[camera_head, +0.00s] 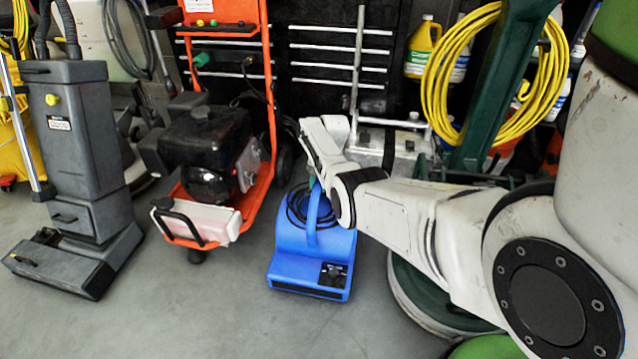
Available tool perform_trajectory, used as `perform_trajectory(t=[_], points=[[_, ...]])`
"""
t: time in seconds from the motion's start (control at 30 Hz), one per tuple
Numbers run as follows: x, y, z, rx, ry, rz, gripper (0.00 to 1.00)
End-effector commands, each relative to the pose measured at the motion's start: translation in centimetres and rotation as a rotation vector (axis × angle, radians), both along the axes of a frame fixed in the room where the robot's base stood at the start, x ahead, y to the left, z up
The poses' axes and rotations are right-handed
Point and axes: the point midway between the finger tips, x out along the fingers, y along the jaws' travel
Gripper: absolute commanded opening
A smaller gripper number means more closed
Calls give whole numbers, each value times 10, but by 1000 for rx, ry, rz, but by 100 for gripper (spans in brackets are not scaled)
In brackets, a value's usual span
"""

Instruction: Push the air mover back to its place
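The air mover (295,258) is a blue plastic blower with a dark control panel on its front. It stands on the grey floor near the middle of the view, with a black cord coiled around its upper part. My white arm reaches in from the right, and its far end hangs over the air mover's upper right side. My gripper is hidden behind the arm links, so I cannot see whether it touches the air mover.
An orange-framed pressure washer (215,165) stands left of the air mover. A grey upright floor machine (75,165) is farther left. A green round floor machine (415,292) is at the right, partly behind my arm. The front left floor (190,315) is clear.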

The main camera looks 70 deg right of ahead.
Motion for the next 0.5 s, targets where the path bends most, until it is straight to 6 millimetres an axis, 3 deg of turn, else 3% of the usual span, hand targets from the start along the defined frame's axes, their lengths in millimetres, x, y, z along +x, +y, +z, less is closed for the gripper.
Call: perform_trajectory(t=[0.23,0.5], points=[[0,-4,2,-10,-5,-3,57],[0,-2,3,-7,-4,-1,58]])
